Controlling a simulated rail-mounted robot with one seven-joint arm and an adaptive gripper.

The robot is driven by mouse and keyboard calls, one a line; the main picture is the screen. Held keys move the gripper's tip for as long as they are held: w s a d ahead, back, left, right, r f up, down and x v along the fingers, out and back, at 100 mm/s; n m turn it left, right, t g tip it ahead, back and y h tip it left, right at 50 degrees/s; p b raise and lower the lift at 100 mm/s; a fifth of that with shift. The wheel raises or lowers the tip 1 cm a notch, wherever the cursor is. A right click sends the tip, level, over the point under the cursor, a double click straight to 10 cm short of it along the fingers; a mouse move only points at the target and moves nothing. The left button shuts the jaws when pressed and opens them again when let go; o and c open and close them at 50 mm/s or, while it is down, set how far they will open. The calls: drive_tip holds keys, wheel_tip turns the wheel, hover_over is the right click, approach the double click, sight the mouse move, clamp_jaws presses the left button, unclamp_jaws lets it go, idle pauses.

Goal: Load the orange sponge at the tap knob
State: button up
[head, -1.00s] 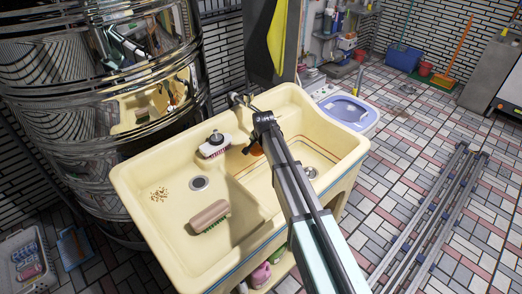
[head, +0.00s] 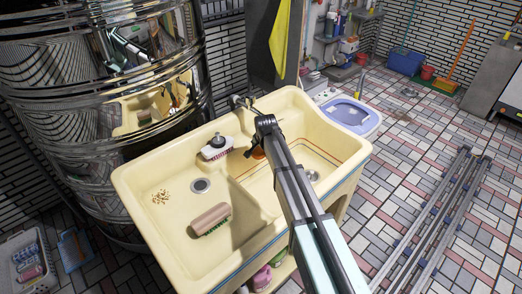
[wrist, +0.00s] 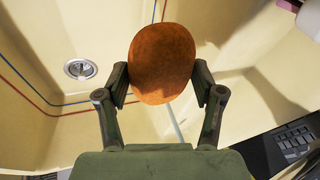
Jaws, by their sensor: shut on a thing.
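The orange sponge (wrist: 162,63) is a rounded oval held between the two fingers of my gripper (wrist: 163,82) in the wrist view. In the head view a small part of the sponge (head: 258,153) shows beside my gripper (head: 252,150), over the cream sink (head: 146,221) near its divider. The arm hides much of the grip there. The dark tap (head: 241,102) is at the sink's back edge, behind and left of my gripper and apart from it. Its knob is too small to make out clearly.
A brown brush (head: 210,218) lies in the left basin. A shiny metal drum (head: 100,90) stands at the left.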

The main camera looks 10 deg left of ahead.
drive_tip(key=shift+s+d, duration=0.35)
drive_tip(key=shift+s, duration=0.8)
drive_tip(key=shift+s+d, duration=0.3)
drive_tip(key=shift+s, duration=0.8)
drive_tip(key=shift+s+d, duration=0.35)
drive_tip(key=shift+s, duration=0.8)
drive_tip(key=shift+r, duration=0.1)
drive_tip(key=s+r, duration=0.1)
drive_tip(key=s+d+r+p, duration=0.1)
drive_tip(key=s, duration=0.1)
drive_tip(key=s+r, duration=0.1)
drive_tip(key=shift+s+d+r, duration=0.2)
drive_tip(key=shift+s+r, duration=0.15)
drive_tip(key=shift+r, duration=0.05)
